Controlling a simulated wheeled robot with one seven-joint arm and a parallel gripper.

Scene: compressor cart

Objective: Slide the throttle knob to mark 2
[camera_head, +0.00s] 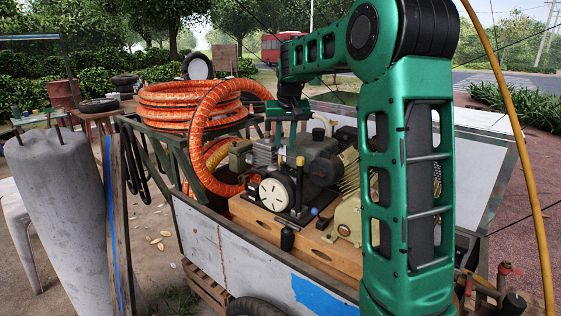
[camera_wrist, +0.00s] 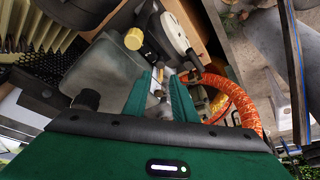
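A yellow-capped knob on a dark stem (camera_head: 300,161) stands upright at the front of the compressor engine, beside a round white disc (camera_head: 275,193).
A coiled orange hose (camera_head: 190,105) lies on the cart's left side and loops down near my gripper. A black knob (camera_head: 287,238) and a blue-tipped lever (camera_head: 314,211) stand at the front. The cart's metal side wall (camera_head: 235,250) fronts the engine.

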